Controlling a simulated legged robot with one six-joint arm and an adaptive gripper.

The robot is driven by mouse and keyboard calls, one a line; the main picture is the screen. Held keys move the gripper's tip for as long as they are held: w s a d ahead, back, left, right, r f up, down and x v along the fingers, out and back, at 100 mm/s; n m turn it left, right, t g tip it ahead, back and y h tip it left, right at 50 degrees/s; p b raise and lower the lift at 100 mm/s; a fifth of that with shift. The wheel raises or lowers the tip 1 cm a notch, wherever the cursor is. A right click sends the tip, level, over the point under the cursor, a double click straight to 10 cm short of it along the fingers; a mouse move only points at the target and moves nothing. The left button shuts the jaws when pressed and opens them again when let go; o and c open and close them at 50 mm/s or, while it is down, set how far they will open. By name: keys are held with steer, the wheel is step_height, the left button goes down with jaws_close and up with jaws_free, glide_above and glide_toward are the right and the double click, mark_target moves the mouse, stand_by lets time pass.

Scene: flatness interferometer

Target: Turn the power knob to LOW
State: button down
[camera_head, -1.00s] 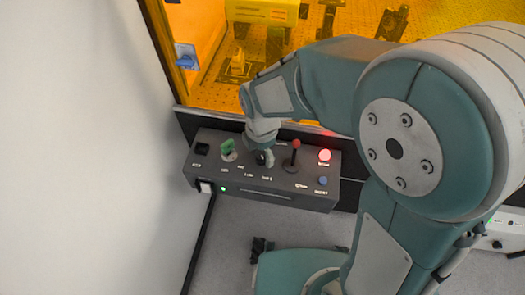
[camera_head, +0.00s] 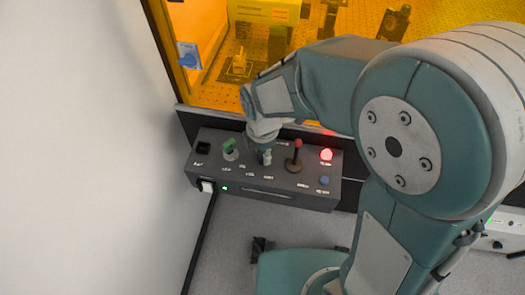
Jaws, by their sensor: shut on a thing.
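A dark grey control box (camera_head: 215,172) stands below the amber window. My gripper (camera_head: 266,159) points down onto its top face, between a green key-like switch (camera_head: 230,147) and a red-tipped lever (camera_head: 296,155). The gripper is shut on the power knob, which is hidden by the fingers. The knob's setting cannot be read. Small white labels lie around the fingers, too blurred to read.
A lit red light (camera_head: 326,154) and a blue button (camera_head: 324,180) sit on the box's right side. A black square socket (camera_head: 203,148) is at its left. An amber window (camera_head: 215,90) rises behind, and a white wall (camera_head: 90,150) stands on the left.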

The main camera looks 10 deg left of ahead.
steer(key=m, duration=0.6)
steer(key=shift+m, duration=0.4)
steer(key=m, duration=0.6)
stand_by(0.3)
steer(key=shift+c, duration=1.7)
jaws_free()
step_height(320, 180, up, 12)
steer(key=shift+w, duration=0.15)
